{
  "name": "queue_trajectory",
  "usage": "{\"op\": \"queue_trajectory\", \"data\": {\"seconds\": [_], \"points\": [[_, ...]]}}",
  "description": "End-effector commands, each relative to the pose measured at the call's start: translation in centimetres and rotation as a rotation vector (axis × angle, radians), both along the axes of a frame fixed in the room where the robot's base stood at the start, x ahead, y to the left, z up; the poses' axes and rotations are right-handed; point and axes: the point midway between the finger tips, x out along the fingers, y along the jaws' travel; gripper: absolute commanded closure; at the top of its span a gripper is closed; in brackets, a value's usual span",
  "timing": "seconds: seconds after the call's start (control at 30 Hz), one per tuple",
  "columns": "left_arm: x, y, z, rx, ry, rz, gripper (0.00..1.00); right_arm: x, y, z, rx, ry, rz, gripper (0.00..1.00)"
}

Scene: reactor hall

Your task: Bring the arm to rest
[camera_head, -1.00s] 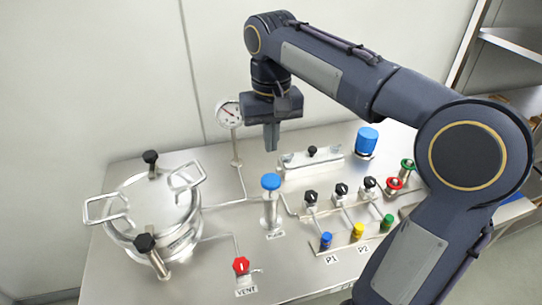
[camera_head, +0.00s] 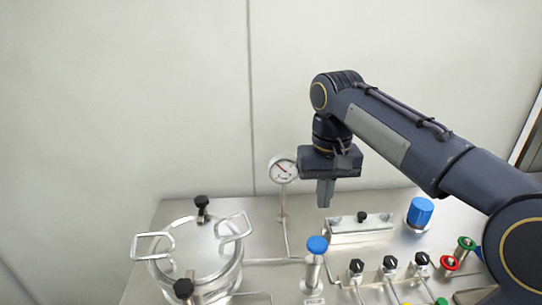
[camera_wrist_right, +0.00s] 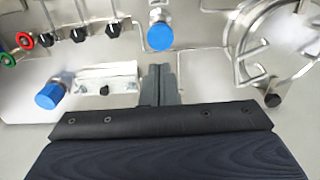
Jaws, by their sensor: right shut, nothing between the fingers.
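My right arm (camera_head: 400,130) reaches in from the right in the head view. Its gripper (camera_head: 325,204) points down above the back of the steel bench, between the pressure gauge (camera_head: 283,170) and the steel block with a black knob (camera_head: 360,226). The gripper is shut and empty. In the right wrist view the closed fingers (camera_wrist_right: 160,72) show beside the steel block (camera_wrist_right: 108,80), with bench surface past the tips. My left gripper is not in view.
A lidded steel vessel (camera_head: 192,250) stands at left. A blue-capped valve (camera_head: 317,246), a blue cap (camera_head: 420,212), black-knobbed valves (camera_head: 390,262), and red (camera_head: 450,262) and green (camera_head: 466,243) handwheels stand to the right. A wall (camera_head: 120,100) rises behind the bench.

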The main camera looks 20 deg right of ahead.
Motion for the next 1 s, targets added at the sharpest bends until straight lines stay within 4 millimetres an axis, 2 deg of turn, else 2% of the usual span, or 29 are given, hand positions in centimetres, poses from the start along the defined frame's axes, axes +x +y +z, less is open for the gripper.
{"op": "queue_trajectory", "data": {"seconds": [0.13,0.23,0.37,0.5,0.6,0.7,0.83,1.0], "points": [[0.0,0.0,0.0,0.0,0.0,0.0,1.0,-0.5,-0.2,-0.2,0.014,-0.012,0.004,1.0],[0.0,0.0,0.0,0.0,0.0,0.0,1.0,-2.4,-0.6,-1.2,0.064,-0.047,0.024,1.0],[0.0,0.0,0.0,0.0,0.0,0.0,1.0,-6.9,-0.6,-3.8,0.163,-0.148,0.066,1.0],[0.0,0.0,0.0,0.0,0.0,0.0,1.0,-12.0,1.0,-7.5,0.254,-0.288,0.095,1.0],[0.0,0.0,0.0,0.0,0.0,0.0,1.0,-14.9,2.5,-10.3,0.289,-0.377,0.098,1.0],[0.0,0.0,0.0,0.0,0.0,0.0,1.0,-16.7,3.7,-12.6,0.305,-0.445,0.092,1.0],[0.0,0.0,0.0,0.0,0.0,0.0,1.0,-17.9,4.5,-14.3,0.309,-0.495,0.086,1.0],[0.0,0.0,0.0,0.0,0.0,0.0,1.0,-18.2,4.8,-14.8,0.309,-0.507,0.084,1.0]]}}
